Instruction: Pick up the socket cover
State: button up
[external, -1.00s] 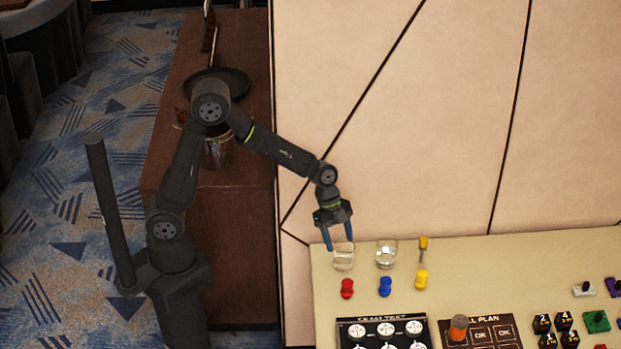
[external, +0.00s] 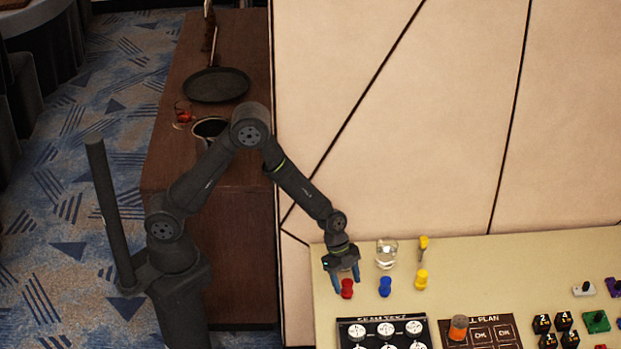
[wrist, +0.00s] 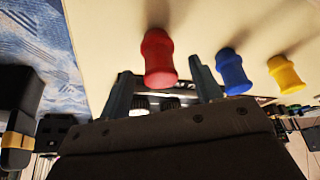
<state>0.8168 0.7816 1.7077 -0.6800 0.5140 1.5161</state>
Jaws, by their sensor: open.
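No part is clearly marked as the socket cover, and I cannot tell which it is. My gripper (external: 347,283) is open, pointing down over the left end of the table. A red waisted piece (external: 347,289) stands at its fingertips. In the wrist view the red piece (wrist: 158,60) shows between the two fingers (wrist: 158,68), with a gap on each side. A similar blue piece (external: 385,287) stands to the right, outside the right finger; it also shows in the wrist view (wrist: 234,72). A yellow piece (external: 421,280) stands further right (wrist: 285,75).
A clear glass (external: 387,254) and a yellow-topped upright item (external: 423,248) stand behind the pieces. A dark board with white discs (external: 385,330) lies in front, beside a panel with an orange cylinder (external: 458,327). Dark cubes (external: 542,323) are further right. The wall rises behind the table.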

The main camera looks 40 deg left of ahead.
aim_at(351, 286)
jog(key=shift+d+f, duration=0.25)
jog(key=shift+f, duration=0.45)
jog(key=shift+c, duration=0.5)
jog(key=c, duration=1)
jog(key=shift+o, duration=0.2)
jog(key=shift+r, duration=0.85)
notch_tip(351, 286, up, 3)
jog(key=shift+f, duration=0.1)
jog(key=s+d+r, duration=0.1)
jog(key=s+r, duration=0.5)
jog(key=s, duration=0.5)
jog(key=shift+s+r, duration=0.25)
jog(key=shift+r, duration=0.05)
